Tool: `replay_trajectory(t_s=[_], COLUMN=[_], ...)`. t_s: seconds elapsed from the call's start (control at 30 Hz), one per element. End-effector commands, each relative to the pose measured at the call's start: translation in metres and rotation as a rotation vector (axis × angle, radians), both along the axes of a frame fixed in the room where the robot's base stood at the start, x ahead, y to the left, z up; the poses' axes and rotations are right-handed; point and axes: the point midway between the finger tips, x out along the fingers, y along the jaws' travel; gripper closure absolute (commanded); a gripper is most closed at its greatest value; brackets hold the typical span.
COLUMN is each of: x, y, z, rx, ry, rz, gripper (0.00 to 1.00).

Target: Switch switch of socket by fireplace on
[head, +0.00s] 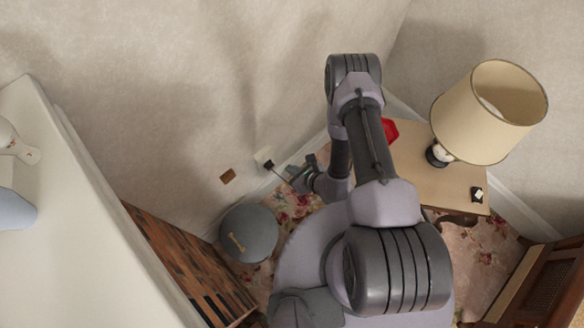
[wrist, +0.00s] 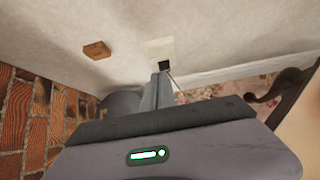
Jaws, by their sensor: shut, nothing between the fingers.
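The socket (head: 262,155) is a white plate low on the pale wall, with a dark plug in it. In the wrist view the socket (wrist: 156,45) shows above the fingertips, with the dark plug (wrist: 166,66) at its lower right and a thin cord running down. The switch itself is too small to make out, so I cannot tell its position. My gripper (head: 296,174) is just right of the socket in the head view. In the wrist view my gripper (wrist: 160,78) is shut and empty, its tips just below the plug; I cannot tell whether they touch it.
A brown wall block (head: 227,176) is left of the socket. A grey round bin or stool (head: 250,240) with a bone shape stands below it. The brick fireplace (head: 185,255) is at left. A side table (head: 455,190) with a lamp (head: 490,110) and a red object (head: 390,130) stands right.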

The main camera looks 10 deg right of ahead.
Motion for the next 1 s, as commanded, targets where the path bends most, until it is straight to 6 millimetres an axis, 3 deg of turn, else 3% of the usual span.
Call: replay_trajectory(t_s=[0.23,0.37,0.53,0.67,0.8,1.0], x=[0.001,0.008,0.02,0.029,0.039,0.055], y=[0.001,0.011,0.03,0.032,0.021,-0.004], z=[-0.001,-0.004,-0.012,-0.02,-0.032,-0.044], rx=[0.011,0.151,0.469,0.628,0.709,0.741], ry=[0.006,0.093,0.403,0.677,0.936,1.126], rz=[-0.005,-0.078,-0.282,-0.482,-0.746,-1.094], gripper=[1.0,1.0,1.0,1.0,1.0,1.0])
